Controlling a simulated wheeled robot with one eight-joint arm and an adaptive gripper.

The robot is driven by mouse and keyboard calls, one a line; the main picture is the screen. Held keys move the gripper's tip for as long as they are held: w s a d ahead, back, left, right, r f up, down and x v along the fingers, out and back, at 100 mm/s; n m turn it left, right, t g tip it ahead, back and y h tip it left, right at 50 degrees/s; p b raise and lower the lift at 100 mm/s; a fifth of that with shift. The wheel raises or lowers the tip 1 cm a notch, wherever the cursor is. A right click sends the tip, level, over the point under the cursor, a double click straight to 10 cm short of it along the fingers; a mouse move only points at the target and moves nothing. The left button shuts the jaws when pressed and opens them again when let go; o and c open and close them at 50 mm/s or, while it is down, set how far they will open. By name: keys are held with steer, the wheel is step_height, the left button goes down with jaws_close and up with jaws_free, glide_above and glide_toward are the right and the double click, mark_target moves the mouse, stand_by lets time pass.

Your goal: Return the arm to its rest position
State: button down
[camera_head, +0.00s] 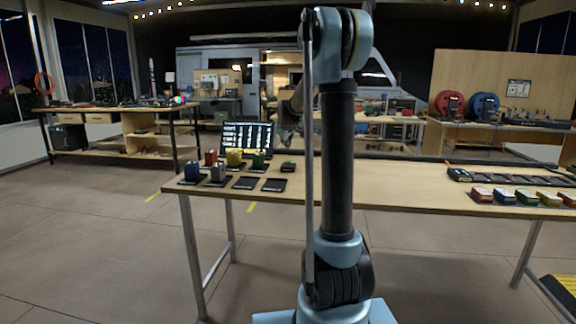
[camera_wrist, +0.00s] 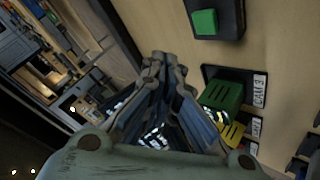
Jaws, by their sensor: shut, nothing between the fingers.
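My arm stands upright in the middle of the head view, with its upper part bent over. My gripper (camera_head: 288,134) hangs beyond it, above the far side of the long wooden table (camera_head: 400,181), partly hidden by the arm. In the wrist view my gripper (camera_wrist: 164,63) has its fingers together with nothing held. A green box (camera_wrist: 222,96) on a black labelled plate lies just right of the fingers, with a yellow box (camera_wrist: 232,133) below it.
Colored boxes (camera_head: 503,196) line the right end. The table's middle is clear.

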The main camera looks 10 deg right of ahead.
steer(key=shift+s, duration=0.1)
steer(key=s+d+f+m+g, duration=0.1)
steer(key=s+f+m+g, duration=0.1)
steer(key=s, duration=1.3)
steer(key=s+d+f+m+g, duration=0.1)
steer(key=s+f+m+g, duration=0.1)
steer(key=s, duration=1.3)
steer(key=s+f+m+g, duration=0.1)
steer(key=s+f, duration=0.3)
steer(key=s, duration=0.4)
steer(key=s+f+m+g, duration=0.1)
steer(key=s+f, duration=0.4)
steer(key=s, duration=0.4)
steer(key=s+a+f+m+g+y, duration=0.1)
steer(key=s+f, duration=0.4)
steer(key=s, duration=0.4)
steer(key=shift+s+m, duration=0.15)
steer(key=shift+m, duration=0.15)
